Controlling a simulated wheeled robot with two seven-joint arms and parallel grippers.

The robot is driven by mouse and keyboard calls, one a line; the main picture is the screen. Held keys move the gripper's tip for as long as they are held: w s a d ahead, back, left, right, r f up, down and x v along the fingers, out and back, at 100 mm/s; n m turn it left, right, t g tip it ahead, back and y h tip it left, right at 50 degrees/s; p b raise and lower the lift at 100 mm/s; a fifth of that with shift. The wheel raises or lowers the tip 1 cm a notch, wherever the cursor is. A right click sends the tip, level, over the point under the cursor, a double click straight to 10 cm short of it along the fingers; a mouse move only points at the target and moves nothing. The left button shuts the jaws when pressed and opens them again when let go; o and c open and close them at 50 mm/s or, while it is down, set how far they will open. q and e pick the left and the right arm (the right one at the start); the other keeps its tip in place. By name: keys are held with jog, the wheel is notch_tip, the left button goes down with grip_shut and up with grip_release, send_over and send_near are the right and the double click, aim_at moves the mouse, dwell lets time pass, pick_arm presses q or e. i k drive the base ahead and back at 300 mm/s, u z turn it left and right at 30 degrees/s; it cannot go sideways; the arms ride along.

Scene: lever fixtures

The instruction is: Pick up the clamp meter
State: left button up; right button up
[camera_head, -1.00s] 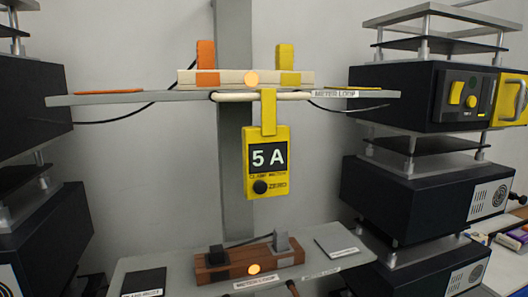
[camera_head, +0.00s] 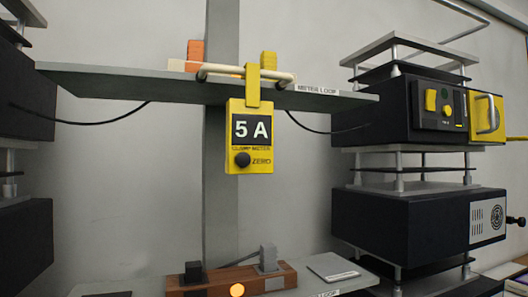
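The yellow clamp meter (camera_head: 249,158) hangs in the middle of the view from a cream-coloured loop bar (camera_head: 225,72) at the front edge of the upper grey shelf. Its yellow hook goes over the bar. Its dark display reads "5 A", with a black knob marked "ZERO" below.
The upper shelf (camera_head: 120,82) is labelled "METER LOOP" and carries orange and yellow blocks. Stacked dark equipment boxes (camera_head: 400,225) stand at right and left. Space before the meter is clear.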

aim_at(250, 121)
jog(key=z, duration=2.45)
jog(key=k, duration=1.2)
jog(key=u, duration=2.3)
